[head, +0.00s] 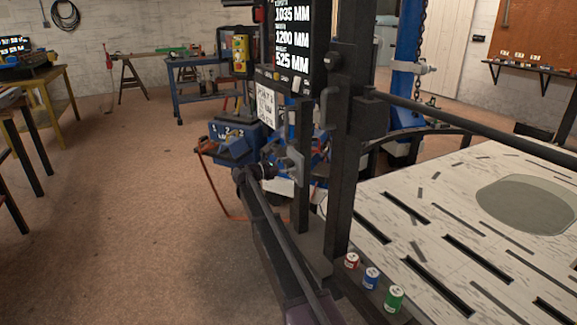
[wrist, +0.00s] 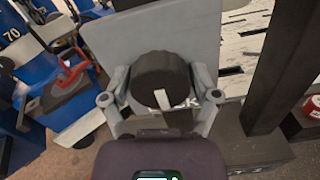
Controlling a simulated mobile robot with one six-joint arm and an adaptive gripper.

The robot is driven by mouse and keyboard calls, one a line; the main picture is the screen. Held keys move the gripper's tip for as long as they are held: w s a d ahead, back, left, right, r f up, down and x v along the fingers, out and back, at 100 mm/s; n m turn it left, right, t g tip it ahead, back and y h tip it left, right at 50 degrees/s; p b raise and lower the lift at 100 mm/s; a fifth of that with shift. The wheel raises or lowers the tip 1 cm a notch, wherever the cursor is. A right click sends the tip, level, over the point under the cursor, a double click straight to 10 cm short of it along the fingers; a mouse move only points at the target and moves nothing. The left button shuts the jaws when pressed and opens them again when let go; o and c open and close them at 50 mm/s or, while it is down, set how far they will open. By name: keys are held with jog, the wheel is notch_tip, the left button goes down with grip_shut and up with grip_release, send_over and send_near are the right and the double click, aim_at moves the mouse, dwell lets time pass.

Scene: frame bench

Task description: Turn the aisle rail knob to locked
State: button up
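The aisle rail knob (wrist: 158,72) is a dark round knob with a white pointer mark on its lower edge, pointing down and slightly right in the wrist view. It sits in front of a grey plate (wrist: 190,28). Part of a label shows just below the knob, mostly covered. My gripper (wrist: 162,88) has one grey finger on each side of the knob, both close against its rim with no clear gap. In the head view my gripper (head: 280,163) is at the grey plate (head: 297,166) by the dark post, and the knob is hidden there.
A dark upright post (head: 349,140) stands just right of the plate. Red, blue and green cans (head: 394,298) stand on the ledge by the slotted pale table (head: 440,220). A blue cabinet (head: 236,139) is behind. Open floor lies to the left.

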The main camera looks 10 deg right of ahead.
jog(key=c, duration=0.5)
jog(key=shift+o, duration=0.2)
jog(key=shift+m, duration=0.5)
jog(key=m, duration=0.3)
jog(key=shift+d+m, duration=0.1)
jog(key=shift+m, duration=0.2)
jog(key=m, duration=0.4)
jog(key=shift+m, duration=0.3)
jog(key=m, duration=0.8)
jog(key=shift+m, duration=0.4)
